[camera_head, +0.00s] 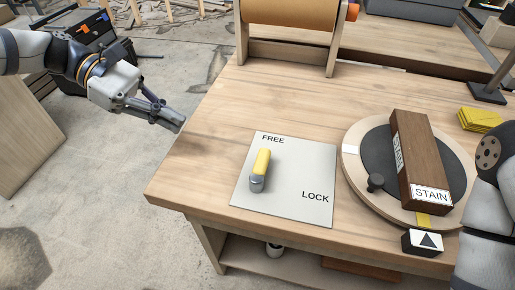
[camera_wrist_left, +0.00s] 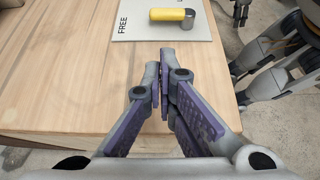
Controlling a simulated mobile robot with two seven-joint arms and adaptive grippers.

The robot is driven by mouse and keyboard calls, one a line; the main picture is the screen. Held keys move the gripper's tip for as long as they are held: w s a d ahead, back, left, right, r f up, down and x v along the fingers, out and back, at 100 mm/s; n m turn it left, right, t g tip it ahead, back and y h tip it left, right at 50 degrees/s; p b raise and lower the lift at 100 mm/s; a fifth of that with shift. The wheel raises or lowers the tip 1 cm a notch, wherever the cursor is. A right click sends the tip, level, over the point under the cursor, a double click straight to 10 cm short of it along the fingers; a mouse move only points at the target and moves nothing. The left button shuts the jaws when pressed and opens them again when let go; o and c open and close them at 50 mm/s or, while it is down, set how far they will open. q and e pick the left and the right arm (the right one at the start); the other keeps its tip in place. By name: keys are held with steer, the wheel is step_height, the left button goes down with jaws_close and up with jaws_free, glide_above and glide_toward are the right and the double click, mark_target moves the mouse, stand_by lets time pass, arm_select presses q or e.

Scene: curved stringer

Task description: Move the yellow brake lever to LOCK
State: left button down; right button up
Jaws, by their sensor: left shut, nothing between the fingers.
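The yellow brake lever (camera_head: 261,162) stands on a pale plate (camera_head: 290,190) marked FREE at the back left and LOCK at the right. The lever's yellow end points toward FREE, and its grey pivot end is nearer the front edge. The lever also shows at the top of the left wrist view (camera_wrist_left: 172,15).
A black arrow block (camera_head: 422,242) sits at the front edge. A paper roll stand (camera_head: 290,12) is at the back. The table's left part is clear.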

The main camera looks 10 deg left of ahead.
mark_target(218, 157)
arm_select(q)
steer(key=shift+a, duration=0.2)
arm_select(e)
steer(key=shift+a, duration=0.15)
arm_select(q)
steer(key=b+x, duration=0.1)
steer(key=x, duration=0.9)
steer(key=shift+a+f, duration=0.1)
steer(key=shift+a, duration=0.05)
steer(key=shift+s+d, duration=0.1)
steer(key=shift+d, duration=2.1)
arm_select(e)
steer(key=shift+s+f, duration=0.6)
